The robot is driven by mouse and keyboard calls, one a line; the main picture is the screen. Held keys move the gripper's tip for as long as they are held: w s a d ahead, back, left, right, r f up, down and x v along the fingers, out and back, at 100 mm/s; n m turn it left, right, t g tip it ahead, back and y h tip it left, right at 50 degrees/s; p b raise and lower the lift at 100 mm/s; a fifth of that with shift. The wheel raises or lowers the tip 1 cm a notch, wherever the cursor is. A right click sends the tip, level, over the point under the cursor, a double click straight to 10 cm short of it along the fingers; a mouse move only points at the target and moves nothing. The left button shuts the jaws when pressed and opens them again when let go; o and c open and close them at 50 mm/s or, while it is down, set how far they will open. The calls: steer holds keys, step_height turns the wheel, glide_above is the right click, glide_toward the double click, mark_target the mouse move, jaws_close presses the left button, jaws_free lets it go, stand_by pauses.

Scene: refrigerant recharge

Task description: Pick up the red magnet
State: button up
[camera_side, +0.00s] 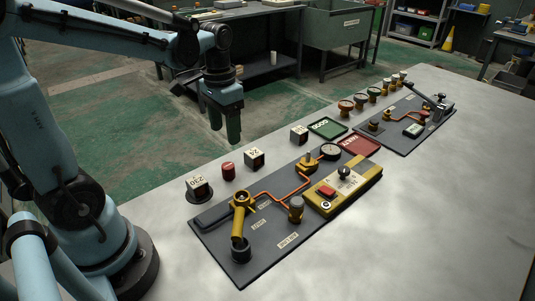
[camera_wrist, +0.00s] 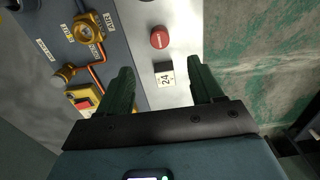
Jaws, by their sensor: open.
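The red magnet (camera_side: 228,168), a short red cylinder with a pale label, stands upright on the grey table between two number-marked blocks. In the wrist view the red magnet (camera_wrist: 160,38) lies beyond my fingertips, roughly in line with the gap between them. My gripper (camera_side: 226,138) hangs with its green fingers pointing down, above and behind the row of blocks in the side view. In the wrist view my gripper (camera_wrist: 160,70) is open with nothing held. The block marked 24 (camera_wrist: 164,76) shows between the fingers, below them.
The 24 block (camera_side: 254,159) and the block marked 230 (camera_side: 199,188) flank the magnet. A dark panel (camera_side: 222,240) with yellow fittings and orange pipe lies in front. Green (camera_side: 328,128) and red (camera_side: 361,145) trays lie to the right. The table's front right is clear.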

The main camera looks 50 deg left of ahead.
mark_target(228, 165)
steer(key=shift+s+f, duration=0.15)
steer(key=shift+f, duration=5.85)
steer(key=shift+c, duration=0.3)
steer(key=c, duration=1)
steer(key=shift+c, duration=0.3)
steer(key=shift+r, duration=0.1)
